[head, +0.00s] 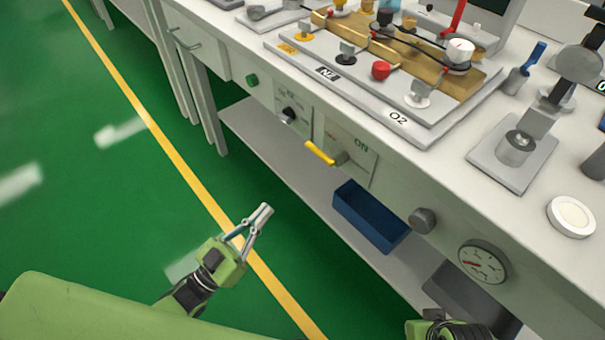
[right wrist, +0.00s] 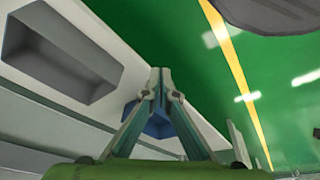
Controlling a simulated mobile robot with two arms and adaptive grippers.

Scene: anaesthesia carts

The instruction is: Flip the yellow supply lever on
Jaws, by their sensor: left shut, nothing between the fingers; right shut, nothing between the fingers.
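The yellow supply lever (head: 320,153) is on the front panel of the bench. Its handle points left from its pivot, away from the ON label (head: 361,144) at the plate's right. My left gripper (head: 264,211) is shut and empty, in front of and below the lever, clearly apart from it. My right gripper (right wrist: 160,72) is shut and empty in the right wrist view. Only part of my right arm shows at the bottom of the head view, and the lever cannot be made out in the right wrist view.
A blue bin (head: 370,217) sits on the lower shelf below the lever. A black selector knob (head: 288,114), a green button (head: 252,80), a grey knob (head: 423,220) and a pressure gauge (head: 483,262) line the panel. The green floor before the bench is clear.

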